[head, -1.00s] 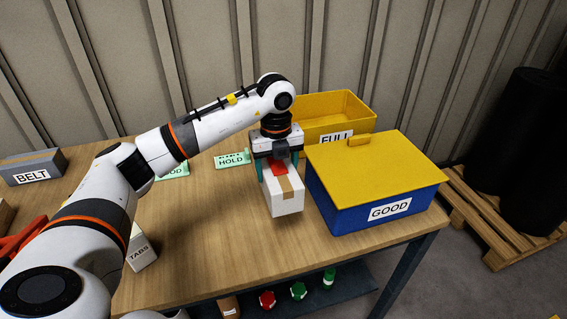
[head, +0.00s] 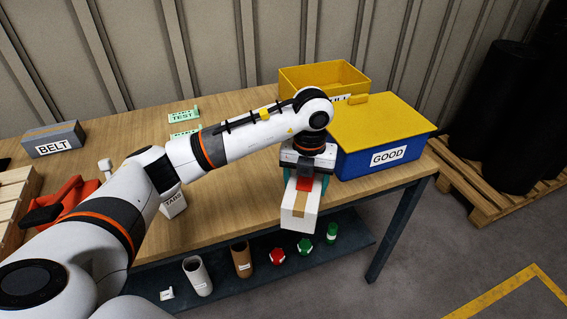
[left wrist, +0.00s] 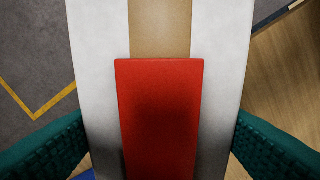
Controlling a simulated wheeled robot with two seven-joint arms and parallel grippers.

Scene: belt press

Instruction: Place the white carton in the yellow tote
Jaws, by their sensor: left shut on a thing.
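The white carton (head: 299,213) has a brown tape strip and a red patch. My left gripper (head: 304,180) is shut on it, with teal fingers on both sides. In the head view the carton hangs at the table's front edge, in front of the blue box. In the left wrist view the carton (left wrist: 228,60) fills the middle between the fingers. The yellow tote (head: 300,81) stands open at the back right of the table; its FULL label is partly hidden and its floor is out of sight. My right gripper is not in view.
A blue box (head: 350,164) with a yellow lid, labelled GOOD, stands in front of the yellow tote. A grey BELT box (head: 55,140), red tool (head: 75,197) and TABS container (head: 173,205) are left. A lower shelf (head: 345,236) holds several small items.

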